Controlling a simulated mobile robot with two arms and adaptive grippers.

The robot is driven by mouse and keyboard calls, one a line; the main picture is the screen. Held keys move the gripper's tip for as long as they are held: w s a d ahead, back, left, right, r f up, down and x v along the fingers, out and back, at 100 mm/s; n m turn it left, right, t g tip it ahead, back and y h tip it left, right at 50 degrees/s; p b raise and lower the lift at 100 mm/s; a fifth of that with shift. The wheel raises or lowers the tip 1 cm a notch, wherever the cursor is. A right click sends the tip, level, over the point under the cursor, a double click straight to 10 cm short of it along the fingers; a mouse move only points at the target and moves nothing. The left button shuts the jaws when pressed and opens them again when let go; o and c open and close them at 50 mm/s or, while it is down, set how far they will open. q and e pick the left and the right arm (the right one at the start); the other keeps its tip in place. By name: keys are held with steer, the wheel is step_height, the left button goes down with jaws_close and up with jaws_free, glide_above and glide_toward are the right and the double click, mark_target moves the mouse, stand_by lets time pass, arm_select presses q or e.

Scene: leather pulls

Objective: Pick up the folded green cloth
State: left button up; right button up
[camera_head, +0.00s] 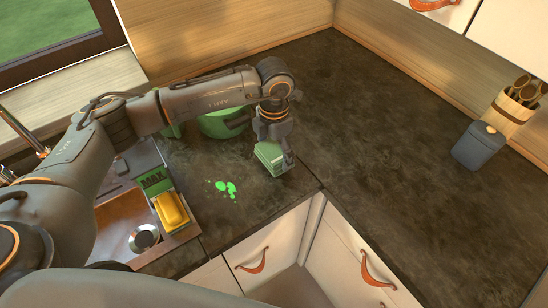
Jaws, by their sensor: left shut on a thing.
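The folded green cloth (270,155) is a small layered pad near the front edge of the dark countertop, close to the inner corner. My left gripper (274,150) comes down on it from above and is shut on it. The fingers partly cover the cloth. I cannot tell whether the cloth touches the counter or hangs just above it. My right gripper is not in view.
Bright green spots (226,187) lie on the counter left of the cloth. A green pot (222,122) stands behind my left arm. The sink (125,222) is at left, with a yellow sponge (171,210) beside it. A grey-blue canister (478,146) stands at right. The counter's middle is clear.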

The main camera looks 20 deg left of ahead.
arm_select(q)
steer(key=s+r, duration=0.1)
steer(key=s+d+r+b, duration=0.1)
steer(key=r, duration=0.1)
steer(key=s+d+r, duration=0.1)
steer(key=s+r, duration=0.1)
steer(key=shift+r+b, duration=0.25)
steer(key=shift+b, duration=0.15)
steer(key=s+d+r+b, duration=0.2)
steer(key=s+d+r, duration=0.2)
steer(key=s, duration=0.4)
steer(key=shift+s+r+b, duration=0.3)
steer(key=shift+s+r, duration=0.1)
